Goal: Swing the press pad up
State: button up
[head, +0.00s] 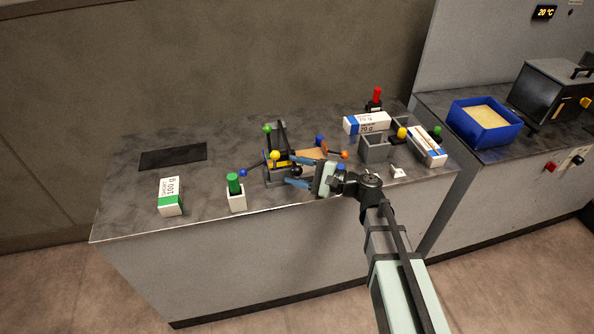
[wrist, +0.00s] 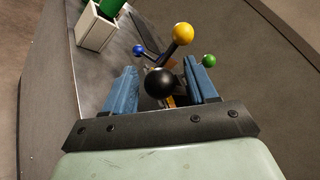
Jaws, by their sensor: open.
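The press (head: 283,139) stands near the front middle of the counter, a dark upright frame with coloured ball knobs around it. Its knobs include a green one (head: 267,129), a yellow one (head: 275,155) and a blue one (head: 242,173). My gripper (head: 298,172) is open at the press's front right, its blue fingers pointing left. In the wrist view a black ball knob (wrist: 160,82) sits between the open fingers, with a gap on each side. The yellow knob (wrist: 183,34) is just beyond it. I cannot make out the press pad itself.
A white holder with a green handle (head: 236,196) and a green-white carton (head: 170,196) stand left. A dark mat (head: 173,156) lies behind them. Grey bins (head: 375,149) and cartons (head: 367,123) crowd the right. A blue tray (head: 486,137) is on the side counter.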

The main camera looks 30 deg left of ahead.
jog(key=shift+c, duration=0.3)
grip_shut()
dwell(0.3)
